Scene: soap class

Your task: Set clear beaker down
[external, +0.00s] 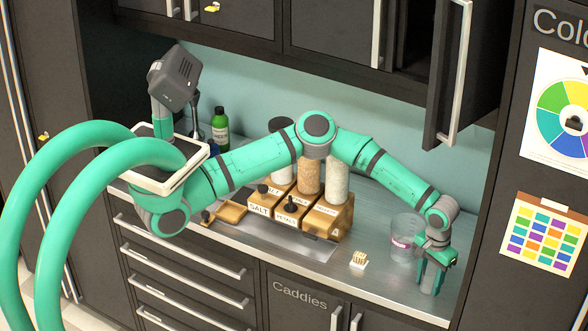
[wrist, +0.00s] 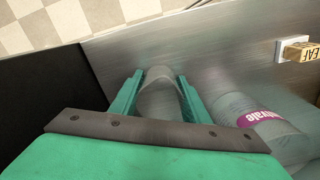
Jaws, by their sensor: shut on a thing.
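My gripper (external: 432,278) points down over the right end of the metal counter (external: 385,283). In the wrist view, its two green fingers (wrist: 160,97) are closed on the sides of a clear beaker (wrist: 160,103). The beaker is see-through and hard to make out. In the external view it is mostly hidden by the fingers. I cannot tell whether its base touches the counter.
A second clear container with a pink label (external: 403,243) stands just left of my gripper; it also shows in the wrist view (wrist: 250,112). A small wooden stamp-like block (external: 359,259) sits farther left. Labelled wooden holders (external: 327,220) stand behind. The right cabinet wall is close.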

